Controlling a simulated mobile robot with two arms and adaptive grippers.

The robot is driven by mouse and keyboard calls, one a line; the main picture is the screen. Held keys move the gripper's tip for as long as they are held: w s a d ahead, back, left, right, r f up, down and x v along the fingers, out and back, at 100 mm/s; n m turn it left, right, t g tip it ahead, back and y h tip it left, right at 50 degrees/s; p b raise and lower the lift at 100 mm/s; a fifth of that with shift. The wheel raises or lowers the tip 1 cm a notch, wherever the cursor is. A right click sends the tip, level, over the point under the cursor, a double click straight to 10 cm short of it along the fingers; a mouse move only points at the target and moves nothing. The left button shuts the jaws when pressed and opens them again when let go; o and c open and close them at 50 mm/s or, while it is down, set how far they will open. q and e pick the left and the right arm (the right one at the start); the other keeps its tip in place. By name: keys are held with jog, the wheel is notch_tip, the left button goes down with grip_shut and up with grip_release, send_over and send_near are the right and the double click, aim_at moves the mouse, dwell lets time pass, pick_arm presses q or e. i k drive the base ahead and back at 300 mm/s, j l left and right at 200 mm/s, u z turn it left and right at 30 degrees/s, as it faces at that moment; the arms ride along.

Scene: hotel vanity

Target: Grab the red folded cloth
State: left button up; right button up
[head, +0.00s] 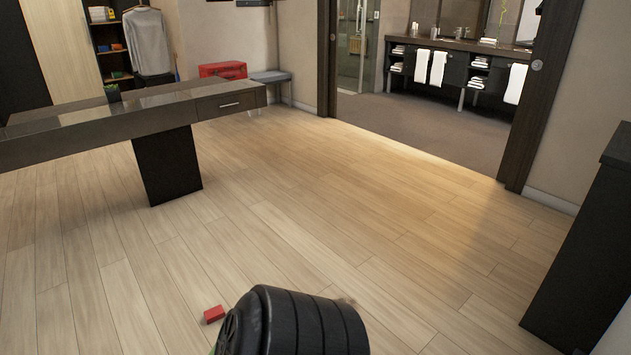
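No red thing here is clearly a folded cloth. A small red block-shaped thing (214,314) shows low in the head view, just left of a black ribbed part that looks like mine. I cannot tell what it is or what it rests on. A larger red box-like thing (223,70) stands far back by the wall, next to a grey bench. Neither gripper is in view.
A long dark desk (228,103) with a drawer spans the left. A dark cabinet (580,250) stands at the right. Through the doorway is a vanity (460,44) with white towels. The wooden floor (330,200) between is clear.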

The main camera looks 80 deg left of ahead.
aim_at(214, 314)
jog(key=u, duration=3.45)
